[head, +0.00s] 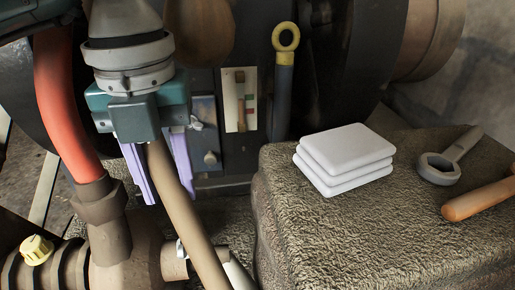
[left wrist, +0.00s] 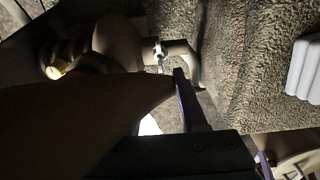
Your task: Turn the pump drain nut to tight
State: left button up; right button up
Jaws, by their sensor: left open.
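My left gripper (head: 170,198) points down with its two purple fingers apart. A tan hose (head: 190,222) runs past or between the fingers; I cannot tell which. One purple finger (left wrist: 183,95) also shows in the left wrist view, beside a large dark shape. Below the gripper lies a brown pump-like body (head: 128,268) with a side pipe stub. A small silver fitting (head: 180,249) sits at that stub, clear of the fingers; it also shows in the left wrist view (left wrist: 160,50). It may be the drain nut, but I cannot tell its tightness. My right gripper is not in view.
A yellow ribbed knob (head: 37,249) sits at lower left. A red hose (head: 65,105) rises beside it. On the textured block (head: 350,245) at right are stacked white pads (head: 345,150), a ring wrench (head: 447,160) and a wooden handle (head: 478,199). A yellow-ringed dipstick (head: 285,45) stands behind.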

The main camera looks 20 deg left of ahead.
aim_at(183, 241)
pick_arm(q)
jog(key=f+b, duration=0.3)
jog(key=f, duration=0.2)
jog(key=f+b, duration=0.3)
jog(key=f, duration=0.1)
jog(key=shift+s+f+b, duration=0.2)
jog(key=shift+f+b, duration=0.15)
jog(key=shift+b, duration=0.05)
jog(key=shift+r, duration=0.1)
jog(key=shift+c, duration=0.4)
grip_shut()
